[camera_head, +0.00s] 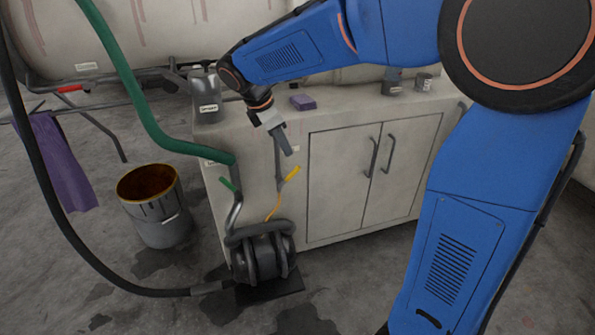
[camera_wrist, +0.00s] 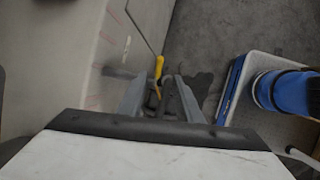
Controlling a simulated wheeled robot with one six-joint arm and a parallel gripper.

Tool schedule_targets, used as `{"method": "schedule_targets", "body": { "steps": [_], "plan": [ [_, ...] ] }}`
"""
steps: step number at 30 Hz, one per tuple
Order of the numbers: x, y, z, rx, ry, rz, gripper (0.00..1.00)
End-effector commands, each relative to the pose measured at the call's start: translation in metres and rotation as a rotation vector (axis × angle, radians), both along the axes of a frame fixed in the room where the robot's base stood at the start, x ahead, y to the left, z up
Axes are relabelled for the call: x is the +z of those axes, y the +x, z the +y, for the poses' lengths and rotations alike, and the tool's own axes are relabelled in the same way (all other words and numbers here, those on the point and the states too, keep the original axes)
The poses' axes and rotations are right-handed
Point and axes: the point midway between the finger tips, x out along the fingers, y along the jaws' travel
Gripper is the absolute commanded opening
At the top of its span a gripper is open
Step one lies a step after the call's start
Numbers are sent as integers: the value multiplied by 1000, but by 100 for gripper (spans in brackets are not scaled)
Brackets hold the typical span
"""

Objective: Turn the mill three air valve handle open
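A yellow valve handle (camera_head: 291,174) sits on a thin pipe at the cabinet's front left, slanting up to the right. A green handle (camera_head: 227,184) is on a thicker pipe left of it. I cannot read which one is labelled mill three air. My gripper (camera_head: 286,149) points down just above the yellow handle, apart from it. In the wrist view the gripper (camera_wrist: 158,90) is open, with its fingers apart. The yellow handle (camera_wrist: 159,67) shows just beyond the fingertips, and its lower part is hidden among the fingers and pipe.
A dark pump (camera_head: 263,255) stands on the floor below, with a black hose and green hose (camera_head: 137,95). A bucket (camera_head: 157,204) stands left. The cabinet (camera_head: 345,180) has door handles; a container (camera_head: 207,97) and purple block (camera_head: 303,102) are on top. A red handle (camera_head: 69,89) is far left.

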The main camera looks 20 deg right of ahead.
Motion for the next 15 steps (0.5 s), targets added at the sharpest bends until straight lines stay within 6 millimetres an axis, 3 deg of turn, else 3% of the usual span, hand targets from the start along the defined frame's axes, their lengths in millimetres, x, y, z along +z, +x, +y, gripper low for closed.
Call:
{"method": "schedule_targets", "body": {
  "steps": [15],
  "plan": [
    [-85,16,-34,-1,-1,3,32]
  ]
}}
